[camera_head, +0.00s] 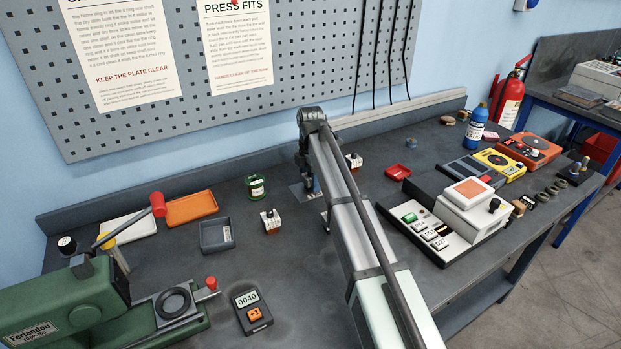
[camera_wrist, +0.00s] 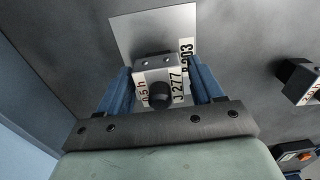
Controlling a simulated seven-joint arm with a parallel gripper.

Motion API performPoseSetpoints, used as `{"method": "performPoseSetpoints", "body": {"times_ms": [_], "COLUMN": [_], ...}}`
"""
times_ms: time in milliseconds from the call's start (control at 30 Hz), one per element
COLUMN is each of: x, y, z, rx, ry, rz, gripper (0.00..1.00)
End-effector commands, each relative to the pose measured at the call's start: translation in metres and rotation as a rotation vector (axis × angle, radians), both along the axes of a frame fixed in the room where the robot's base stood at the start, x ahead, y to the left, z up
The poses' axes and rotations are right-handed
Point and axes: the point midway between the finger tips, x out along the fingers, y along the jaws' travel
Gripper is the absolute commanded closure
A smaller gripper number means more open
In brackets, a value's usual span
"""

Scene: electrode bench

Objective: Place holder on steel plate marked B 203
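A pale block-shaped holder (camera_wrist: 154,65) with a black knob and labels reading "0.5 h" and "J 277" is between the blue fingers of my gripper (camera_wrist: 163,88) in the wrist view. The fingers appear to press on its two sides. The steel plate (camera_wrist: 135,32) is behind it, its label partly hidden and reading "B 203". I cannot tell whether the holder touches the plate. In the head view, my gripper (camera_head: 310,186) is over this plate (camera_head: 297,194), and my arm hides much of the area.
Another holder (camera_head: 270,221) stands left of my arm, and one (camera_head: 353,161) stands behind it. A control box (camera_head: 463,218) is to the right.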

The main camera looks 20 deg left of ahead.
Motion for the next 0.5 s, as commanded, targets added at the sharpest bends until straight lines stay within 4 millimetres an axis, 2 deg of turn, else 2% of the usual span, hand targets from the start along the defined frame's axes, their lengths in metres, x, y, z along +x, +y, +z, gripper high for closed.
{"method": "performPoseSetpoints", "body": {"times_ms": [100,367,500], "x": [0.000,0.000,0.001], "y": [0.000,0.000,0.000], "z": [0.000,0.001,0.011], "rx": [0.000,0.000,0.001], "ry": [0.000,0.000,-0.001], "rz": [0.000,0.000,0.000], "gripper": [0.23,0.23,0.23]}}
